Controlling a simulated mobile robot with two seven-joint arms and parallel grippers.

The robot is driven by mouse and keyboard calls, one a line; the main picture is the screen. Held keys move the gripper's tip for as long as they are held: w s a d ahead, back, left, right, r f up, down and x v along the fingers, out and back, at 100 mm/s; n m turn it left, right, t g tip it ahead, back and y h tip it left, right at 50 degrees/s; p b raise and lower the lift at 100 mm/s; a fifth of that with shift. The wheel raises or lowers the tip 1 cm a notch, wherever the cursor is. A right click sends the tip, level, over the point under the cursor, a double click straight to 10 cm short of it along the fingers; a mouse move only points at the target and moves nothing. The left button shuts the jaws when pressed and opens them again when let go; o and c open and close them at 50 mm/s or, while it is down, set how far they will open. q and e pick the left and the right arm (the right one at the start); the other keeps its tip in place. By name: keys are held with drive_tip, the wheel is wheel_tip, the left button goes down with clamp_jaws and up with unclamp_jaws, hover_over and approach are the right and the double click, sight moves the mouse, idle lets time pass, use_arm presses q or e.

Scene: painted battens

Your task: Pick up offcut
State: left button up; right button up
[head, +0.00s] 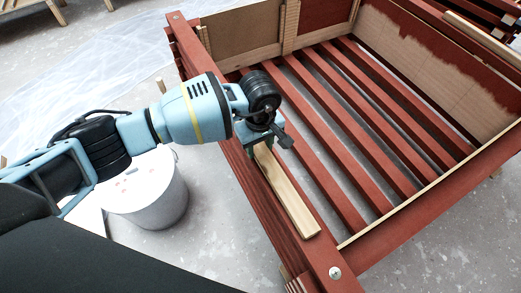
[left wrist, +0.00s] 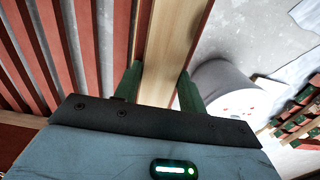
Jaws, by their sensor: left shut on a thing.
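The offcut (head: 288,194) is a plain pale wooden batten. In the head view it lies along the top of the red-painted side of the frame, near its left edge. My left gripper (head: 262,150) is above the far end of the offcut, with its jaws shut on it; the arm and wrist partly hide that end. In the left wrist view the offcut (left wrist: 168,50) runs between the two green fingers (left wrist: 158,88). I cannot tell whether the offcut is touching the red wood or slightly above it. My right gripper is not in view.
The large red slatted frame (head: 335,280) fills the right side, with open gaps between its slats (head: 345,135). A white bucket (head: 150,195) stands on the concrete floor beside it, below my left arm. Clear plastic sheeting (head: 90,75) lies at the back left.

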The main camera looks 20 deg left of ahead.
sight(260, 148)
use_arm(q)
drive_tip(key=shift+r, duration=0.45)
wheel_tip(260, 148, up, 3)
drive_tip(key=shift+w+r+p, duration=0.1)
drive_tip(key=shift+r+p, duration=0.05)
drive_tip(key=shift+p, duration=0.6)
drive_tip(key=s+d+p, duration=0.1)
drive_tip(key=s+d, duration=0.2)
drive_tip(key=s, duration=0.4)
drive_tip(key=s+d+p, duration=0.2)
drive_tip(key=s+d, duration=0.2)
drive_tip(key=s, duration=0.3)
drive_tip(key=shift+s+d+r, duration=0.15)
drive_tip(key=shift+s+r, duration=0.1)
drive_tip(key=shift+r, duration=0.15)
drive_tip(key=shift+r+p, duration=0.1)
drive_tip(key=shift+p, duration=0.25)
